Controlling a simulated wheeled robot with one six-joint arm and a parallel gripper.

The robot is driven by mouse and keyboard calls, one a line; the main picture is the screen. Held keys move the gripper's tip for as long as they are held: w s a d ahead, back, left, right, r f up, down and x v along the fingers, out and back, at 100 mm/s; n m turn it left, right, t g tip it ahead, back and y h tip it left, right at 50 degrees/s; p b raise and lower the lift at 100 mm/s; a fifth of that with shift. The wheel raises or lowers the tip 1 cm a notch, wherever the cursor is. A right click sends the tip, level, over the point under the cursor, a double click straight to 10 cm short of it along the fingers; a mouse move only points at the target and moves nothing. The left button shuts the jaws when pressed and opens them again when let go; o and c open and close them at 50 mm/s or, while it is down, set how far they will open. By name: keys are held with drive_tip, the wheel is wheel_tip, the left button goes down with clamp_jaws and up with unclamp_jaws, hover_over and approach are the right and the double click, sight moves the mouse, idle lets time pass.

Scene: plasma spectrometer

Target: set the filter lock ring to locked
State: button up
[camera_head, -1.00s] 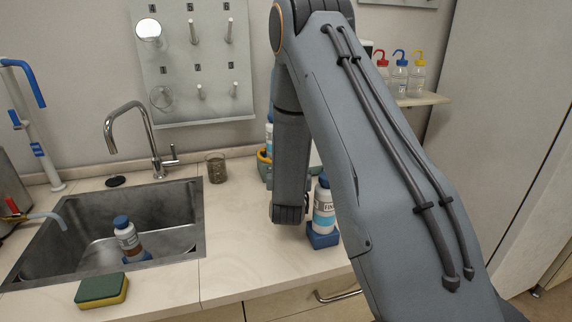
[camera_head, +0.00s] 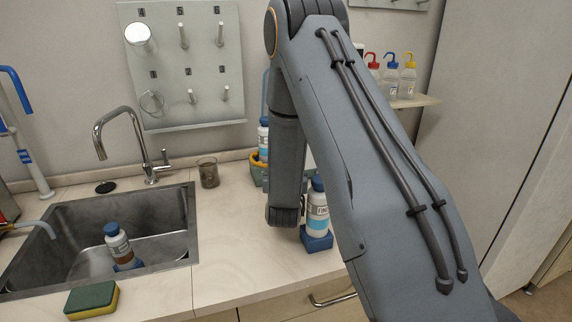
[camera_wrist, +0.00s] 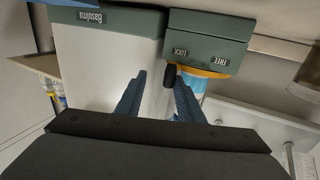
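The orange filter lock ring (camera_wrist: 205,72) shows in the wrist view, under a dark green housing (camera_wrist: 208,30) with LOCK and FREE labels, both upside down. The ring's short black tab (camera_wrist: 170,76) lies near the LOCK label, away from FREE. My gripper (camera_wrist: 155,85) shows in the wrist view with two blue fingers spread apart. The tab is by the tip of the right finger; contact cannot be told. Nothing is clearly held between the fingers.
A white-bodied instrument marked Basulma (camera_wrist: 105,60) stands beside the housing. In the head view, a bottle stands in a blue holder (camera_head: 316,243) close to my arm. A sink (camera_head: 75,240), sponge (camera_head: 92,300), faucet (camera_head: 125,115) and beaker (camera_head: 208,172) are left.

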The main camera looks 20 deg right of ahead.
drive_tip(key=shift+a, duration=0.15)
drive_tip(key=b+v, duration=0.2)
drive_tip(key=v, duration=0.5)
drive_tip(key=shift+s+a, duration=0.15)
drive_tip(key=shift+s, duration=0.2)
idle(0.5)
